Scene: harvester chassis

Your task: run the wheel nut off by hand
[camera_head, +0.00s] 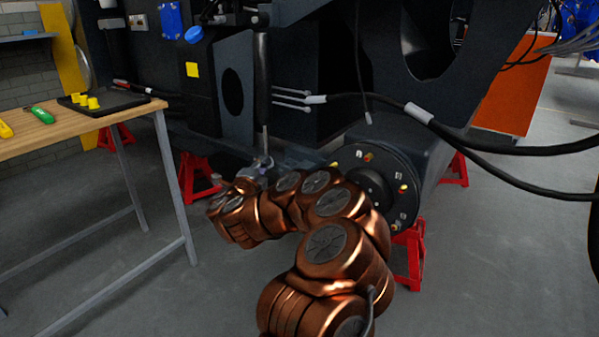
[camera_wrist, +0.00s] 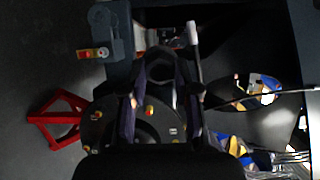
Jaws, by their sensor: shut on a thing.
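The dark round wheel hub (camera_head: 408,172) stands right of centre in the head view, with several studs and small coloured nuts on its face. One nut is orange (camera_head: 368,157), another yellow (camera_head: 403,189). In the wrist view the hub face (camera_wrist: 116,134) lies below and behind the fingers, and an orange nut (camera_wrist: 150,112) shows between them. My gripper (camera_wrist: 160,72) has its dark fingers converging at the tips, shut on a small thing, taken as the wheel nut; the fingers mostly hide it.
Red jack stands (camera_head: 411,252) stand under the chassis; one also shows in the wrist view (camera_wrist: 58,118). A black hose (camera_head: 470,140) crosses to the right of the hub. A wooden workbench (camera_head: 70,130) with a black tray (camera_head: 135,100) stands at left. Floor between bench and arm is clear.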

